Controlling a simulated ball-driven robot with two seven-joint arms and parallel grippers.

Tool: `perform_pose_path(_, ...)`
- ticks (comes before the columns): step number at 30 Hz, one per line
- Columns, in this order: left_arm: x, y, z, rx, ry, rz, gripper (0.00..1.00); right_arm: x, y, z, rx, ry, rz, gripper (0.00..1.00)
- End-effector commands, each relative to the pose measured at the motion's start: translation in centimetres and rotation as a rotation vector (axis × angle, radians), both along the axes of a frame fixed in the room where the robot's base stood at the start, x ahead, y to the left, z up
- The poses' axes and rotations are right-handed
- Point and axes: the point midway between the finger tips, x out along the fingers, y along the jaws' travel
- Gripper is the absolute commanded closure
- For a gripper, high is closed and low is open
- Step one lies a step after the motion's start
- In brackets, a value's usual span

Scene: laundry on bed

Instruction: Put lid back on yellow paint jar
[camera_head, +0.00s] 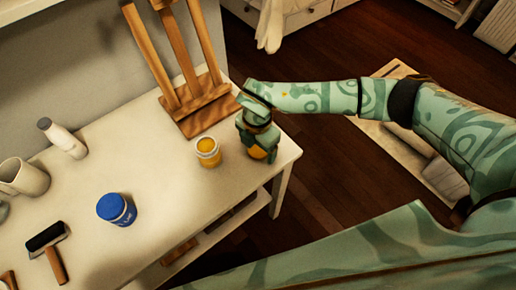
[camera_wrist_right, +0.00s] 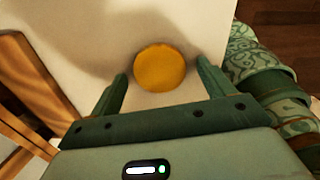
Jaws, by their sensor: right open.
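A round yellow lid (camera_head: 258,153) is at my right gripper, to the right of the jar near the table's right end. My right gripper (camera_head: 257,148) points down and is open. In the right wrist view the lid (camera_wrist_right: 159,68) shows as a plain disc between the two spread fingers, with a gap on each side. Whether the lid rests flat on the table is hard to tell. My left gripper is not in view.
A wooden easel (camera_head: 197,105) stands at the table's back, left of my right arm. A blue jar (camera_head: 116,209), a white bottle (camera_head: 62,138), a mug (camera_head: 23,177) and a roller (camera_head: 48,246) are farther left. The white table (camera_head: 165,185) is clear around the yellow jar.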

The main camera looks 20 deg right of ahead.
Motion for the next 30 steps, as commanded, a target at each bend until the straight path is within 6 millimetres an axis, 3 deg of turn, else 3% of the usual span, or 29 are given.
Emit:
perform_pose_path(6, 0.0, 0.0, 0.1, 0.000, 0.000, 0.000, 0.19, 0.0, 0.0, 0.1, 0.000, -0.001, 0.000, 0.22)
perform_pose_path(11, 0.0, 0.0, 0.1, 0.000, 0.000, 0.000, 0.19, 0.0, 0.0, 0.1, 0.000, 0.000, 0.000, 0.66)
perform_pose_path(23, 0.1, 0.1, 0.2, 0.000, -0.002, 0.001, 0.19, 0.0, 0.0, 0.3, 0.000, -0.001, 0.000, 0.67)
perform_pose_path(30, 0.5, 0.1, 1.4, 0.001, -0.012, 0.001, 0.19, 0.0, 0.0, 2.7, 0.001, -0.003, 0.001, 0.67)
